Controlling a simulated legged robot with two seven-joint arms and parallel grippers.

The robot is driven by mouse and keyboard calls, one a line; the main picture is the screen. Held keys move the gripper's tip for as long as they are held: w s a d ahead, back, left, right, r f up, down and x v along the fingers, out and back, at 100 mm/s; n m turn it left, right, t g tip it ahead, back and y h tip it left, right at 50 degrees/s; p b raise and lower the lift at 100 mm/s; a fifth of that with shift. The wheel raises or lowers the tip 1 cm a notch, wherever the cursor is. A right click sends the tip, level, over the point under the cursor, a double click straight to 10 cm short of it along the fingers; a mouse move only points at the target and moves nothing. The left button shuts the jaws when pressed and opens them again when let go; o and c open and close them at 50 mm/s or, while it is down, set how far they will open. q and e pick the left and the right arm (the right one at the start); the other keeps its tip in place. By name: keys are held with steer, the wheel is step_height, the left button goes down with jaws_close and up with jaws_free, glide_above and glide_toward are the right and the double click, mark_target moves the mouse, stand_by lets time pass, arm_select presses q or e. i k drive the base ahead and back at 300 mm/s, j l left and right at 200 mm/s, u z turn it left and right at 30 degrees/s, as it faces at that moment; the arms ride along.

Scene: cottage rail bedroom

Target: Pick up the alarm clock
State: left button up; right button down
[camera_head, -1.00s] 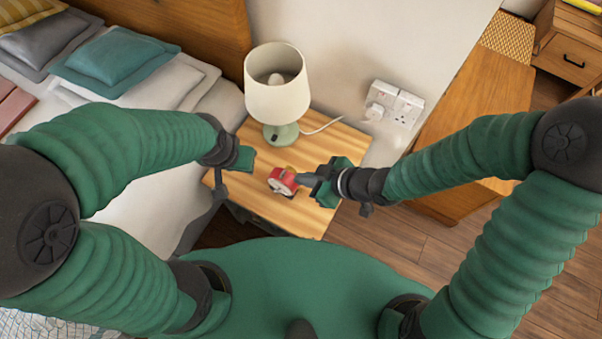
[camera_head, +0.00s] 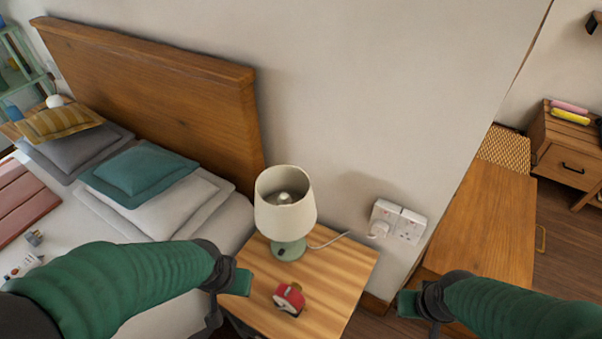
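The red alarm clock (camera_head: 289,298), with a pale face, sits on the wooden nightstand (camera_head: 335,273), in front of the lamp. Nothing is touching it. My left gripper (camera_head: 236,284) is at the nightstand's left edge, beside the bed, a short way left of the clock. My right gripper (camera_head: 408,304) is to the right of the nightstand, well apart from the clock. Neither gripper appears to hold anything. Their fingers are seen too edge-on to tell whether they are open.
A cream-shaded lamp (camera_head: 286,208) with a green base stands behind the clock, its cord running to a wall socket (camera_head: 397,222). The bed with pillows (camera_head: 140,172) is on the left. A wooden bench (camera_head: 483,222) is on the right. The nightstand top right of the clock is clear.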

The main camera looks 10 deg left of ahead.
mark_target(295, 300)
steer(key=k+j+u, duration=0.25)
steer(key=i+j+z, duration=0.15)
steer(key=j, duration=0.2)
steer(key=i+j+z, duration=0.15)
steer(key=j, duration=0.2)
steer(key=j+z, duration=0.2)
steer(key=j, duration=0.2)
